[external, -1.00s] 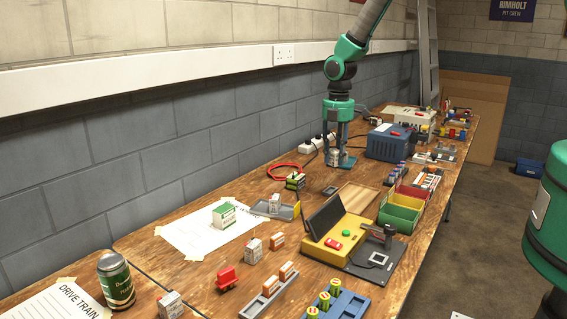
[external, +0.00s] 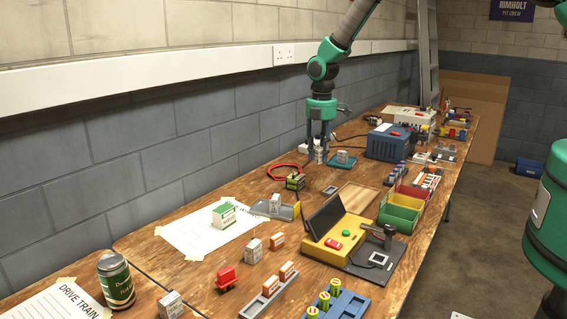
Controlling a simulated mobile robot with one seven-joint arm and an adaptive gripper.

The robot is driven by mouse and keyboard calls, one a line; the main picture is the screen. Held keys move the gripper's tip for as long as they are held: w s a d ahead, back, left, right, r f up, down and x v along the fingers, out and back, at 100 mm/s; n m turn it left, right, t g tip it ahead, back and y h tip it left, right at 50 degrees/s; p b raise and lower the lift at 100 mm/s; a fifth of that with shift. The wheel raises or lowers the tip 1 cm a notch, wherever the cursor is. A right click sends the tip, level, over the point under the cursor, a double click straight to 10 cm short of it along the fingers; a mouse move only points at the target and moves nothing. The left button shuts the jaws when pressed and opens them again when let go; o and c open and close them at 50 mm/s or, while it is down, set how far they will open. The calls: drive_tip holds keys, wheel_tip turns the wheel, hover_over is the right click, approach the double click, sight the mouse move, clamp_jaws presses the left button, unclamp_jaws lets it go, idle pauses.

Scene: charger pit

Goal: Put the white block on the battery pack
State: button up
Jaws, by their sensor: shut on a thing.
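My gripper (external: 319,147) points down over the far part of the bench. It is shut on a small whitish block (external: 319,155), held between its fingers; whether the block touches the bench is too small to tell. A small dark pack with yellow and green parts (external: 295,182), probably the battery pack, sits nearer the camera and to the left of my gripper. A red cable loops beside it. Nothing white is seen on top of it.
A teal pad (external: 342,162) with a small greyish thing on it lies just right of my gripper. A blue box (external: 388,143) stands further right.

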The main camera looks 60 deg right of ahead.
drive_tip(key=w+d, duration=0.1)
drive_tip(key=w, duration=0.8)
drive_tip(key=shift+w+f, duration=0.4)
drive_tip(key=shift+f, duration=0.05)
drive_tip(key=shift+f+p, duration=0.3)
drive_tip(key=shift+f, duration=1.45)
drive_tip(key=shift+f+b, duration=0.5)
drive_tip(key=shift+f, duration=0.15)
drive_tip(key=o, duration=1.1)
drive_tip(key=shift+r, duration=0.2)
